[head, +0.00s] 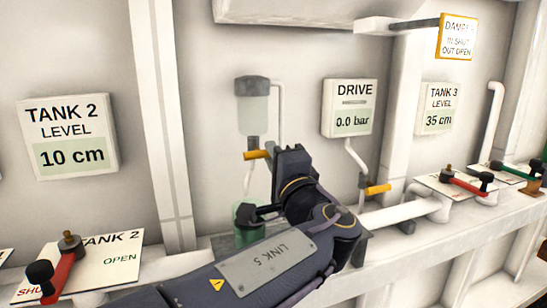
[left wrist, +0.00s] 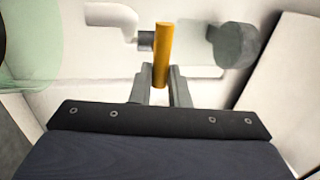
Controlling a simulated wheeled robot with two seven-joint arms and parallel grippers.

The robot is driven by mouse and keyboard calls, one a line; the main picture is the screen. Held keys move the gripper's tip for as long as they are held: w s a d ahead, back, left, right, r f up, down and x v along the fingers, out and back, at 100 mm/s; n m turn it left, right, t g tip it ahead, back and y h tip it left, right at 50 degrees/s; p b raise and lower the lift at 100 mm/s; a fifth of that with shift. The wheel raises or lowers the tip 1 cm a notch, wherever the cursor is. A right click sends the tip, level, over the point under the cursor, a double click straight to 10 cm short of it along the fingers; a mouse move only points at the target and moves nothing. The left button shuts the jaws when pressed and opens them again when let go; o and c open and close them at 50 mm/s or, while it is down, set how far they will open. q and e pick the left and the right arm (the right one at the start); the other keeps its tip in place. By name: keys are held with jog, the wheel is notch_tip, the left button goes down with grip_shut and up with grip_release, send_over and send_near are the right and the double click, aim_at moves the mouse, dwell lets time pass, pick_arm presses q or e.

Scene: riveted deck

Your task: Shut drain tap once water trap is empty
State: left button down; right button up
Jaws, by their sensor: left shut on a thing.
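The water trap (head: 252,110) hangs on the wall in the head view, a pale, see-through bowl under a dark cap. I make out no water line in it. Below it is the drain tap with a yellow lever (head: 257,154), lying roughly level across the pipe. My left gripper (head: 274,158) is at the lever's right end. In the left wrist view the yellow lever (left wrist: 162,55) stands between the fingers of the left gripper (left wrist: 161,82), which are shut on it. A greenish jar (head: 247,215) stands below the tap, partly hidden by my arm. My right gripper is out of view.
A drive gauge (head: 351,110) reads 0.0 bar, with another yellow lever (head: 377,189) below it. A tank 2 gauge (head: 68,137) reads 10 cm. Red-handled valves (head: 63,272) stand on the ledge at left and right. White pipes run along the ledge.

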pick_arm(q)
jog(key=shift+f, duration=0.1)
dwell(0.5)
jog(key=c, duration=1.4)
grip_release()
jog(key=shift+b+v, duration=0.75)
jog(key=shift+v, duration=3.2)
